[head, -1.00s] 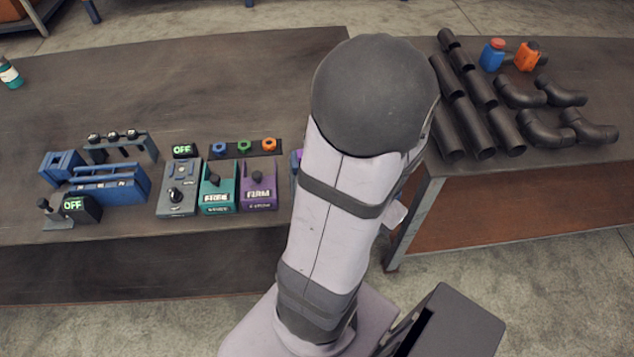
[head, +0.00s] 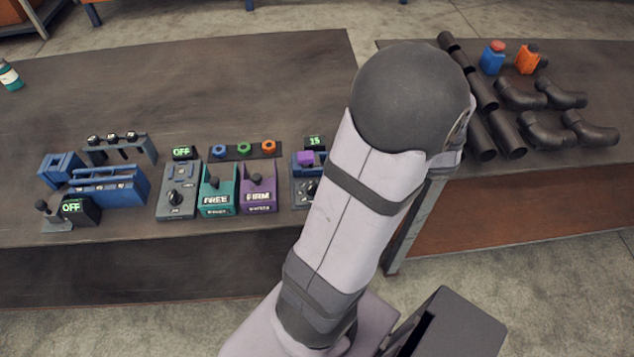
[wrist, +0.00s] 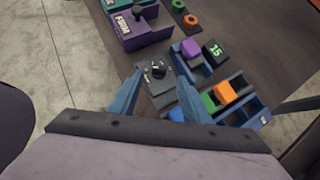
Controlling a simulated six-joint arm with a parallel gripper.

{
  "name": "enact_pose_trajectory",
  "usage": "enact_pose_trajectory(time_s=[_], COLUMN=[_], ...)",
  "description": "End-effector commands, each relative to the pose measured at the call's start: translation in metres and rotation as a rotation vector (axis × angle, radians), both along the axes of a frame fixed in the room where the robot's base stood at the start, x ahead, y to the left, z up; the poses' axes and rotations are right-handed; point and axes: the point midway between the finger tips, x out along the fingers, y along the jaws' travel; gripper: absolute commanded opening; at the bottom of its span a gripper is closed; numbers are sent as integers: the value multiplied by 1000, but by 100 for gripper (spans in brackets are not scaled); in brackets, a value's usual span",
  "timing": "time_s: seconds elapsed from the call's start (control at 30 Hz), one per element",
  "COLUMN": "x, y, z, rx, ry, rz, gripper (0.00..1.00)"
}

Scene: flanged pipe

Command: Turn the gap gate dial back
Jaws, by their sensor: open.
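The dial (wrist: 158,70) is a small black knob on a grey plate, in front of a blue fixture with a purple block (wrist: 190,48) and a display (wrist: 215,50) reading 15. In the head view the dial (head: 311,187) is partly hidden by my arm, and the display (head: 314,142) also reads 15. My gripper (wrist: 159,78) is open in the wrist view. Its two blue fingers stand on either side of the dial's plate, with the knob between and just beyond the tips. I cannot tell whether they touch anything. My gripper is hidden in the head view.
Purple FIRM (head: 258,194) and green FREE (head: 217,197) boxes stand left of the dial, then a grey unit (head: 178,200) reading OFF. A blue tray (wrist: 240,90) with green and orange blocks lies close to my right finger. Black pipes (head: 480,95) lie on the right table.

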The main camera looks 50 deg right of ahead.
Motion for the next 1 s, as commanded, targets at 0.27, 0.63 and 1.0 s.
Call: enact_pose_trajectory(time_s=[0.27, 0.63, 1.0], x=[6, 37, 51], y=[2, 8, 10], z=[-6, -39, -53], rx=[7, 7, 4], ry=[1, 4, 4], rz=[-3, 1, -3], gripper=[44, 44, 44])
